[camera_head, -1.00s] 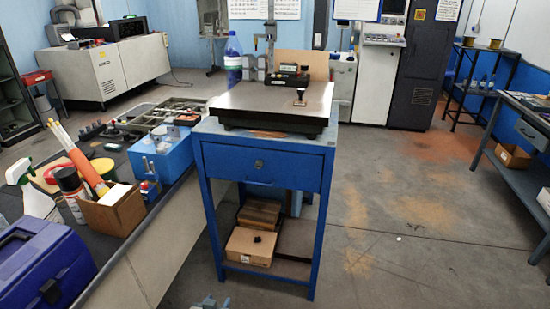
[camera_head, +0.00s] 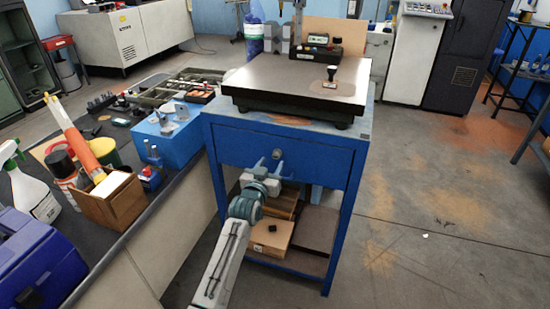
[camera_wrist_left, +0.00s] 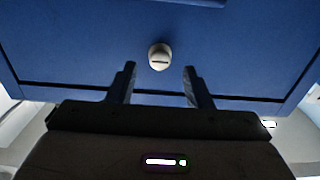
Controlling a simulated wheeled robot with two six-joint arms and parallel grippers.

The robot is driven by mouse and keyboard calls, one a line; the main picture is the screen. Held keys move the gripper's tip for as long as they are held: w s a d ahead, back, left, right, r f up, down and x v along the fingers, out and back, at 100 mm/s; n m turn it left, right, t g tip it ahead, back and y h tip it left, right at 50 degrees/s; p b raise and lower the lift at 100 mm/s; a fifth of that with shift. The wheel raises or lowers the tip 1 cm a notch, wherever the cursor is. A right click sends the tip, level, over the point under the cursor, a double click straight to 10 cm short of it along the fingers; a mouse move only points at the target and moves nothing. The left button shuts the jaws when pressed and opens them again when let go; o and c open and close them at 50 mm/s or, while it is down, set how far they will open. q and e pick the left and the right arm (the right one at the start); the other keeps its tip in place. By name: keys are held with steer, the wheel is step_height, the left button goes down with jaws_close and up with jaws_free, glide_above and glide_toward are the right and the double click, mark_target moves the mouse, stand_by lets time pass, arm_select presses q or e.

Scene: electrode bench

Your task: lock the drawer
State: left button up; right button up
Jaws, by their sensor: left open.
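The blue drawer front (camera_head: 320,172) sits under the top of the blue stand and looks shut. A round, pale lock knob (camera_wrist_left: 159,56) with a slot across it, lying horizontal in the left wrist view, is on the drawer front. In the head view the knob (camera_head: 277,153) shows just by my gripper's tips. My left gripper (camera_head: 268,164) is open in front of the drawer. In the left wrist view its two fingers (camera_wrist_left: 159,72) stand either side of the knob's line, with space on both sides. My right gripper is not in view.
A dark surface plate (camera_head: 290,97) with a stamp-like tool (camera_head: 330,77) rests on the stand. A cardboard box (camera_head: 272,238) lies on its lower shelf. A cluttered bench (camera_head: 185,205) stands close on the left. The floor (camera_head: 430,240) to the right is clear.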

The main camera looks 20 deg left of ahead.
mark_target(275, 157)
arm_select(q)
steer(key=shift+w, duration=1.95)
jaws_close()
